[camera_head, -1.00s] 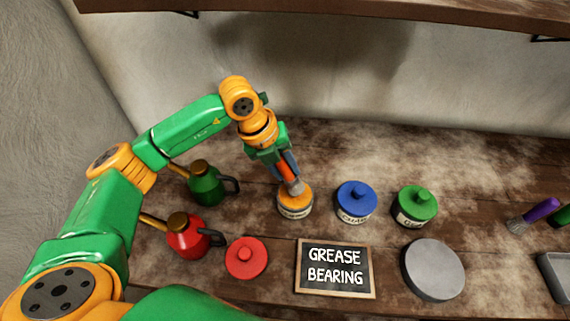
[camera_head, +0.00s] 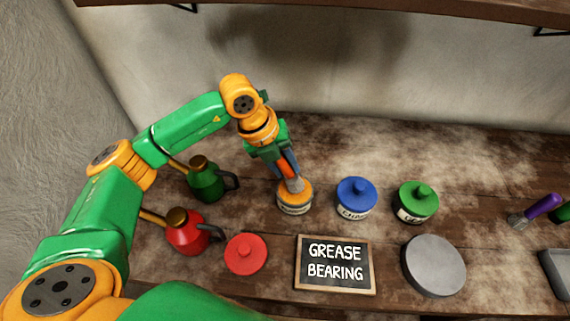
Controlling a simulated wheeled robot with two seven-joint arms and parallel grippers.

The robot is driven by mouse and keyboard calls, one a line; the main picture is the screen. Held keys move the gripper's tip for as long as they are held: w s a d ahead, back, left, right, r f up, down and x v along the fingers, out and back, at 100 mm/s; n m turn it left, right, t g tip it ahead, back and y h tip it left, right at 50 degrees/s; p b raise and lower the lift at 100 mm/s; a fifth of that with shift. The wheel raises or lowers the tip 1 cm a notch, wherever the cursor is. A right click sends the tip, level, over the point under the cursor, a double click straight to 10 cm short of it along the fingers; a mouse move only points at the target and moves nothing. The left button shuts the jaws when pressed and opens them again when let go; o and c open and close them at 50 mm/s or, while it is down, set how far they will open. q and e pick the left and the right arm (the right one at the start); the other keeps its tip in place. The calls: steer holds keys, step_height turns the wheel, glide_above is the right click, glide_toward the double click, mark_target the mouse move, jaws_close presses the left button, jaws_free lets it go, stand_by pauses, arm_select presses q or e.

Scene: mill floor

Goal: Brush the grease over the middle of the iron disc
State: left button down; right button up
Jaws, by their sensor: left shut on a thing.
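My left gripper (camera_head: 281,158) is shut on a brush with an orange handle (camera_head: 287,170) and grey bristles (camera_head: 295,186). The brush tilts slightly and its bristles are down at the top of an open jar (camera_head: 295,208) with an orange top surface. I cannot tell how deep the bristles sit. The iron disc (camera_head: 434,264), round and grey, lies flat at the front right, apart from the brush. Its top looks plain grey. My right gripper is not in view.
A sign reading "GREASE BEARING" (camera_head: 335,264) lies between a red lid (camera_head: 246,254) and the disc. Blue (camera_head: 356,198) and green (camera_head: 416,201) lidded jars stand behind. Red (camera_head: 187,233) and green (camera_head: 205,181) oil cans stand left. A purple-handled brush (camera_head: 540,208) and grey tray (camera_head: 555,270) are right.

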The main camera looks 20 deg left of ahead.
arm_select(q)
steer(key=shift+f+b, duration=0.35)
steer(key=shift+f, duration=0.1)
stand_by(1.1)
step_height(320, 180, up, 7)
steer(key=p, duration=0.5)
steer(key=shift+r+p, duration=0.15)
steer(key=shift+p, duration=0.15)
stand_by(0.3)
